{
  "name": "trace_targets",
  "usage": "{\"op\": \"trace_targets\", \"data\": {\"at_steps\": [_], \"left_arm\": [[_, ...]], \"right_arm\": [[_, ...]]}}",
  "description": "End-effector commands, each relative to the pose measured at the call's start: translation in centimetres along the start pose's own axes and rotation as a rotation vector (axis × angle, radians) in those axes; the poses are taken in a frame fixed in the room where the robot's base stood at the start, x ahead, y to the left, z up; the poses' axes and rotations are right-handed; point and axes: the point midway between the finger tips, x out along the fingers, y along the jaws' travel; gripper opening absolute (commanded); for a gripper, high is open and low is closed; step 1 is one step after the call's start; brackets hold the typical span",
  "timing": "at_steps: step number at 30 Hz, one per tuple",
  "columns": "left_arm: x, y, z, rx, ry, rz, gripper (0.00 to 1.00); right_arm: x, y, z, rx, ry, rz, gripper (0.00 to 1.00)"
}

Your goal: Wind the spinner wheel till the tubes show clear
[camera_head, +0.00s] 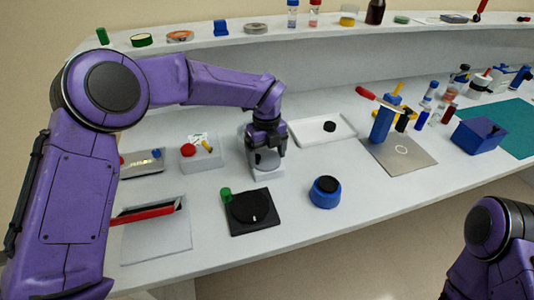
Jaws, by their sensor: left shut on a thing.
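My left gripper (267,145) points down at a small device with a white base (268,173) and a grey rounded part (265,159), which looks like the spinner wheel. The gripper is shut on this part; its fingers and arm hide much of it. I cannot make out any tubes in the device or whether they look clear. My right arm shows only at the lower right corner; its gripper is out of view.
A white tray (308,139) is behind. A grey box with a red button (203,158) stands left.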

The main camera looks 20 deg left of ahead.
Motion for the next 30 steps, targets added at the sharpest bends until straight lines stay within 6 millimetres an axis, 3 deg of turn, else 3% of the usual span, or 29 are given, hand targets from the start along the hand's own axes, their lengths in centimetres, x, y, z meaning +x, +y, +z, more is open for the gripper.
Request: {"op": "trace_targets", "data": {"at_steps": [8,30], "left_arm": [[-0.2,0.0,0.1,0.130,0.002,-0.003,0.60],[-0.4,0.2,0.2,0.763,-0.003,-0.003,0.60]], "right_arm": [[-0.6,0.1,-0.2,0.000,0.000,0.000,0.47],[-3.9,0.3,-1.6,0.000,0.000,0.000,0.47]]}}
